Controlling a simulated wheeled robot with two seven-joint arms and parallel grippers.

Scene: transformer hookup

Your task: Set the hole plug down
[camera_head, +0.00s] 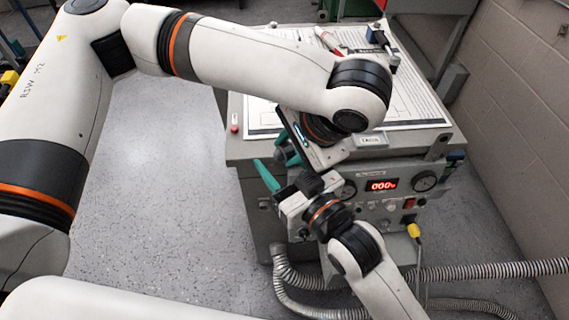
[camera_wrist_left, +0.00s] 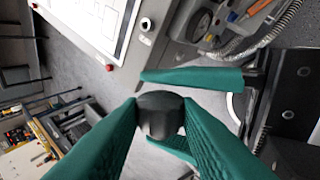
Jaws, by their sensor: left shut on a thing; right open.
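The black hole plug (camera_wrist_left: 160,112) is pinched between the green fingertips of my left gripper (camera_wrist_left: 158,118) in the left wrist view. In the head view my left gripper (camera_head: 286,153) hangs beside the bench's front left corner, and the plug cannot be made out there. My right gripper (camera_head: 268,178) is close below and in front of it, open. In the left wrist view one green finger of the right gripper (camera_wrist_left: 190,77) lies above the plug and another shows partly below it. I cannot tell whether they touch the plug.
A grey bench (camera_head: 236,148) carries a white printed sheet (camera_head: 405,108), with a red-tipped tool (camera_head: 328,40) and a small block (camera_head: 376,36) at the back. Its front panel has a red display (camera_head: 381,185) and gauges. Ribbed hoses (camera_head: 490,271) run rightward. The floor at left is clear.

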